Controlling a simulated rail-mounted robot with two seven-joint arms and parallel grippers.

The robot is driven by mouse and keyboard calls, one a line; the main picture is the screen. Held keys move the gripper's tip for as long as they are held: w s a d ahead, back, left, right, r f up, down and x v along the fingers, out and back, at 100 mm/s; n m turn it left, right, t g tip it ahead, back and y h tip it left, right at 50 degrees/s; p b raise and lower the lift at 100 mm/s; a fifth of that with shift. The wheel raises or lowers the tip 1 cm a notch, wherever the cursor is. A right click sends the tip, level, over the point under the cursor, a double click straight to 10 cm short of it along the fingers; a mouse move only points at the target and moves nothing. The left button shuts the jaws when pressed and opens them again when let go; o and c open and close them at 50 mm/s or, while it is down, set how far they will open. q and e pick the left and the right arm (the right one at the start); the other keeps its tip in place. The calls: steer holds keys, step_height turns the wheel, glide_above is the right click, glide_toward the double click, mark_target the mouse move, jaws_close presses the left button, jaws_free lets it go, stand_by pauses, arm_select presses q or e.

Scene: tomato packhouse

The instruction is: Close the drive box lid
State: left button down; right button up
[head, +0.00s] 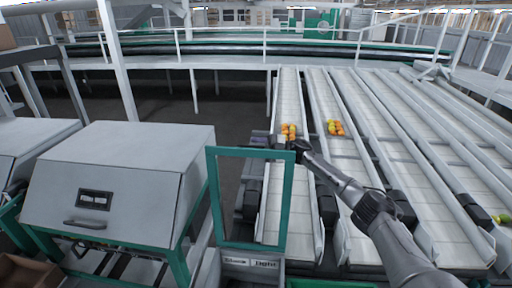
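A large grey box (160,146) stands at the left on a green frame. Its sloping front panel (135,190) has a black latch plate (94,200) and a bar handle (84,225). I take this for the drive box and its lid, but no label confirms it. The panel lies against the box front; I cannot tell whether it is fully shut. My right gripper (301,147) is near the top right corner of a green upright frame (279,206), well to the right of the box. Its fingers are too small and dark to read. My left gripper is not in view.
Several sloping pale conveyor lanes (344,148) fill the right side, two carrying orange and yellow tomatoes (335,128). A grey post (118,62) rises behind the box. A railed walkway (230,66) crosses the back. Dark floor (215,110) shows behind the box.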

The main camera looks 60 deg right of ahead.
steer(key=shift+w+a, duration=0.15)
steer(key=shift+c, duration=0.4)
jaws_close()
steer(key=shift+r, duration=0.1)
